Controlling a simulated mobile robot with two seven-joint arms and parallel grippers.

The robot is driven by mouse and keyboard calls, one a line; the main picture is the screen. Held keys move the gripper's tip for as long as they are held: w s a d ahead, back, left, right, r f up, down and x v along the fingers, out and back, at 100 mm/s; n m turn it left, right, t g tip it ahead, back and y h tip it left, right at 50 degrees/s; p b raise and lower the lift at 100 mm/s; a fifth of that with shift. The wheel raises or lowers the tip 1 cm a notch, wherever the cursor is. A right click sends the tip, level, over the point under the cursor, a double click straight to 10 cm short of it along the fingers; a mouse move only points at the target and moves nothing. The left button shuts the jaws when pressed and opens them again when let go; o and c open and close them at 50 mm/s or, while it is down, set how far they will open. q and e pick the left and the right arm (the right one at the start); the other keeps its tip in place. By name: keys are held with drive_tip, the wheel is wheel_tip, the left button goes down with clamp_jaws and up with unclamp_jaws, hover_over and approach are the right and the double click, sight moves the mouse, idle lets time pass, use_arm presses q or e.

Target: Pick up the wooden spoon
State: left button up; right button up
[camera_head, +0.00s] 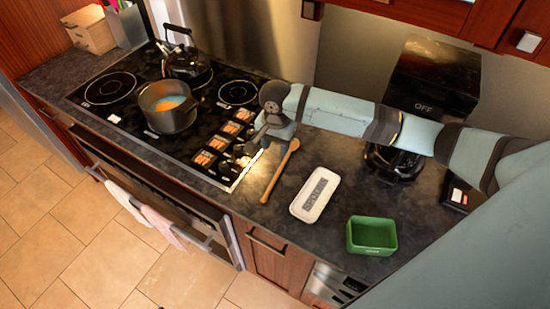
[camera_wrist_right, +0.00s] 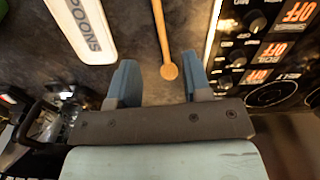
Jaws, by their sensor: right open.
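The wooden spoon (camera_head: 279,175) lies on the dark countertop (camera_head: 262,230) between the stove and a white spoon rest. My right gripper (camera_head: 252,146) is near the spoon's far end, beside the stove's right edge, in the head view. In the right wrist view, my right gripper (camera_wrist_right: 158,72) is open and empty. The spoon (camera_wrist_right: 163,38) shows there with its rounded end between the two fingertips in the picture. I cannot tell the height of the fingers above it. My left gripper is not in view.
The white spoon rest (camera_head: 316,195) and a green box (camera_head: 371,236) stand right of the spoon. Bare counter lies beside the spoon.

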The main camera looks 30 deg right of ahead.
wheel_tip(320, 180, down, 3)
hover_over(277, 174)
wheel_tip(277, 174, down, 4)
drive_tip(key=shift+a+f, duration=0.15)
drive_tip(key=shift+f, duration=0.05)
drive_tip(key=shift+s+f, duration=0.1)
drive_tip(key=shift+f, duration=0.3)
drive_tip(key=f+b, duration=0.2)
drive_tip(key=b, duration=0.1)
drive_tip(key=f+b, duration=0.3)
drive_tip(key=shift+d, duration=0.2)
drive_tip(key=shift+b, duration=0.4)
drive_tip(key=c, duration=0.7)
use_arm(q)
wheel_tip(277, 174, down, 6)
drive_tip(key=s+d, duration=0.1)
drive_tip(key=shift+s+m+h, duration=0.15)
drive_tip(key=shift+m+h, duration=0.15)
use_arm(e)
clamp_jaws()
